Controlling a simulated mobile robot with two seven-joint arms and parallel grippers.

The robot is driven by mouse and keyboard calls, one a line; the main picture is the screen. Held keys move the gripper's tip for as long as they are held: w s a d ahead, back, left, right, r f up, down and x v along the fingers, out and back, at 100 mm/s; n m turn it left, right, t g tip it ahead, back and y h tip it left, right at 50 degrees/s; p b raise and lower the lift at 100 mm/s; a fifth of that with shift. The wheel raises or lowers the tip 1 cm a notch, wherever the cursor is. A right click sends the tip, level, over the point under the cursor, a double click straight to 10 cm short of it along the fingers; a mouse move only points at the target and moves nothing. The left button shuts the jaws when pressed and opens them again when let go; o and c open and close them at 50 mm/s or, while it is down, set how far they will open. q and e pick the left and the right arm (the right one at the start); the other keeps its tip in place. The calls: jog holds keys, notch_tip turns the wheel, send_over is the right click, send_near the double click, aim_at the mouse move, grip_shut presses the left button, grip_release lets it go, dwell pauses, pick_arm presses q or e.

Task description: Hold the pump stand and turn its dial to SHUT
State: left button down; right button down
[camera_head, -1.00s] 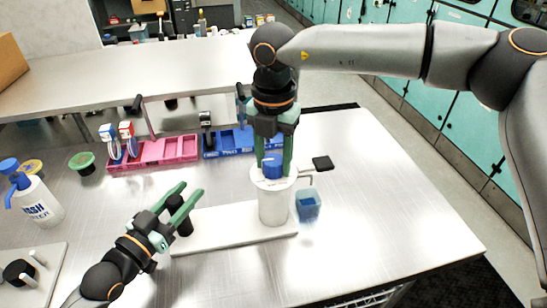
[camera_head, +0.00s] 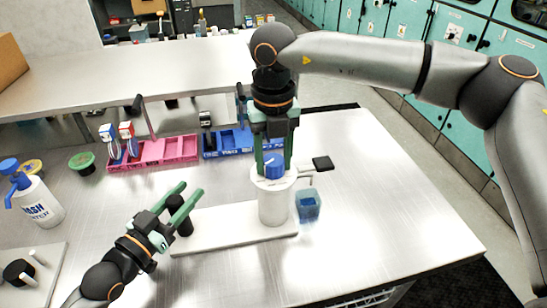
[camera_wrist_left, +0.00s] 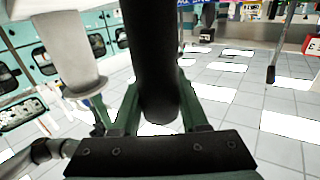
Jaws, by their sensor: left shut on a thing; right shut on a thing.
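The pump stand has a white base plate (camera_head: 236,232), a white cylinder (camera_head: 272,205) with a small spout on its right, and a blue dial (camera_head: 273,170) on top. A black post (camera_head: 185,227) rises from the plate's left end. My left gripper (camera_head: 184,201) is shut on this post; in the left wrist view the black post (camera_wrist_left: 155,60) stands between the green fingers. My right gripper (camera_head: 273,164) comes from above and is shut on the blue dial, one finger on each side. Any dial marking is too small to read.
A blue cup (camera_head: 308,207) stands right of the cylinder, with a black square (camera_head: 322,163) behind. Pink (camera_head: 152,154) and blue (camera_head: 226,143) trays lie at the back. A white bottle (camera_head: 37,203) stands at the left. The table's right side is clear.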

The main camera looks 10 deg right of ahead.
aim_at(273, 159)
dwell(0.4)
jog(key=shift+c, duration=1.4)
grip_release()
notch_tip(273, 159, up, 12)
pick_arm(q)
jog(key=shift+c, duration=1.7)
grip_release()
